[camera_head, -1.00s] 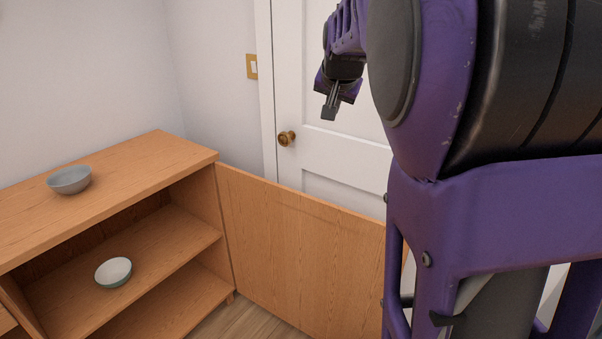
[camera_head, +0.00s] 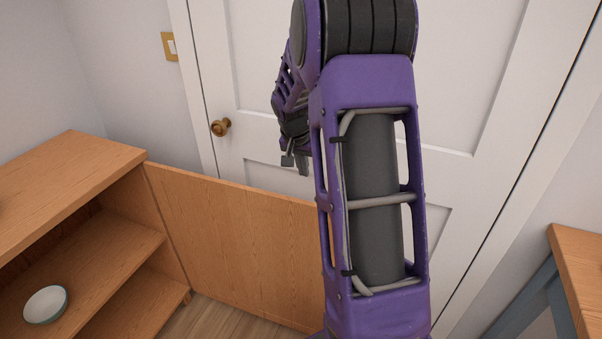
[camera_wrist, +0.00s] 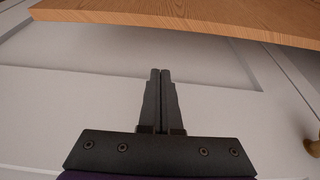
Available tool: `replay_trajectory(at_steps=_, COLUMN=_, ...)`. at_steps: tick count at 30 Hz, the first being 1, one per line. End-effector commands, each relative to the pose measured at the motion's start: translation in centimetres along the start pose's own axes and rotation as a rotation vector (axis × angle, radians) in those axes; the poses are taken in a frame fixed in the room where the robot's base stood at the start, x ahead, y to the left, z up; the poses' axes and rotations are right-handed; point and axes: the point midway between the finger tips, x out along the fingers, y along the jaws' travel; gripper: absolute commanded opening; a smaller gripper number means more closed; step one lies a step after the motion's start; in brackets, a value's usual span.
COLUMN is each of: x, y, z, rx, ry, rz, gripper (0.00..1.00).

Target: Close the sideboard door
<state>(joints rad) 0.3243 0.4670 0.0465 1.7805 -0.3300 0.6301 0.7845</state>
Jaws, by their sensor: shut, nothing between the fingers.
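The wooden sideboard (camera_head: 70,165) stands at the left in the head view, its front compartment uncovered. Its door (camera_head: 235,235) is swung wide open and stands out to the right from the cabinet's right edge. My arm hides the door's far end. My gripper (camera_head: 296,163) is shut and empty, pointing down near the door's top edge, toward its free end. I cannot tell whether it touches the door. In the wrist view my gripper (camera_wrist: 160,74) has its fingers together, and a wooden panel, likely the sideboard door (camera_wrist: 200,14), crosses the top of the picture.
A white bowl (camera_head: 46,305) sits on the sideboard's shelf. A white room door (camera_head: 260,75) with a brass knob (camera_head: 221,127) is behind the sideboard door. A wooden table with blue-grey legs (camera_head: 580,255) stands at the right. Some floor (camera_head: 225,317) shows below.

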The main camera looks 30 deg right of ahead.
Motion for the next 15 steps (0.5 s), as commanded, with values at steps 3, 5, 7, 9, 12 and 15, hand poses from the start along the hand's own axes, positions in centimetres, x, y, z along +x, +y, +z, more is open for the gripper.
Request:
replay_trajectory(at_steps=3, x=2.7, y=0.0, z=0.1, rx=-0.001, ry=-0.004, rz=0.002, gripper=0.00)
replay_trajectory(at_steps=5, x=4.0, y=0.0, z=0.1, rx=-0.001, ry=-0.004, rz=0.001, gripper=0.00)
replay_trajectory(at_steps=7, x=5.5, y=0.0, z=0.1, rx=-0.001, ry=-0.003, rz=0.001, gripper=0.00)
replay_trajectory(at_steps=9, x=7.0, y=0.0, z=0.1, rx=-0.001, ry=-0.004, rz=0.001, gripper=0.00)
replay_trajectory(at_steps=12, x=8.4, y=-0.1, z=0.3, rx=-0.002, ry=-0.001, rz=-0.001, gripper=0.00)
replay_trajectory(at_steps=15, x=7.5, y=-0.1, z=1.8, rx=-0.004, ry=0.002, rz=-0.002, gripper=0.00)
